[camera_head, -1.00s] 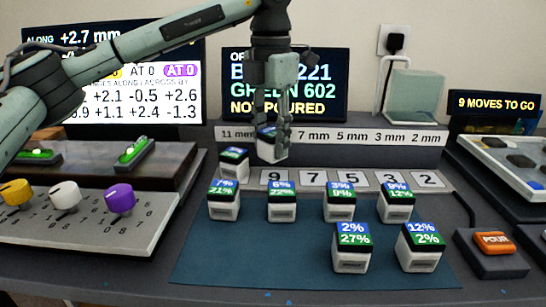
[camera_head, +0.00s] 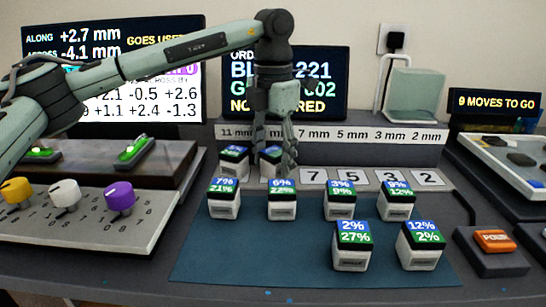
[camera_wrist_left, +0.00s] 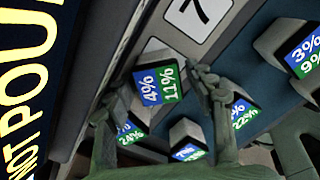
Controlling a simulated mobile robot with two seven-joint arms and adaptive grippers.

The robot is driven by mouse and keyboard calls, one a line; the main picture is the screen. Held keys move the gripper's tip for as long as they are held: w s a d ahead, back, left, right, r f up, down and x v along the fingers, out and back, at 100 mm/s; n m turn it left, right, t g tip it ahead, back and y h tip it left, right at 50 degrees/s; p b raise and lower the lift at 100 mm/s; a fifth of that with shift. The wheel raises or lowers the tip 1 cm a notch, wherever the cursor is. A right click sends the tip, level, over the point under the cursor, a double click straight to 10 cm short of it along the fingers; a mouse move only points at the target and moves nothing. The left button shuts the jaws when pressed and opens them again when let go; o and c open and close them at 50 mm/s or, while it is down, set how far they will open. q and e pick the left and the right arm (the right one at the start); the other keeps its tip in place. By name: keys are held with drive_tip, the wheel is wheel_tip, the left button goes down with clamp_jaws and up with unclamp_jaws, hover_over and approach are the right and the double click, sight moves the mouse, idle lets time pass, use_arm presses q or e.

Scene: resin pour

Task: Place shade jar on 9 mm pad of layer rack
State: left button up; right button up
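The shade jar (camera_head: 270,161), with a blue and green label, stands upright on the 9 mm pad of the layer rack (camera_head: 379,178). My left gripper (camera_head: 275,153) points down around the jar. Its fingers (camera_wrist_left: 155,100) stand on both sides of the jar with gaps, so it looks open. The pad's number is hidden in the head view. My right gripper is not in view.
Another jar (camera_head: 233,160) stands close on the left, on the 11 mm place. Several jars stand in front on the blue mat (camera_head: 290,255), the nearest row close to the gripper. The 7 (camera_head: 313,178), 5, 3 and 2 pads are empty. Knobs stand at left, a POUR button (camera_head: 494,240) at right.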

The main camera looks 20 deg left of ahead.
sight(273, 152)
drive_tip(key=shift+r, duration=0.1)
use_arm(q)
drive_tip(key=shift+r, duration=0.6)
wheel_tip(273, 152, up, 11)
drive_tip(key=shift+p, duration=0.3)
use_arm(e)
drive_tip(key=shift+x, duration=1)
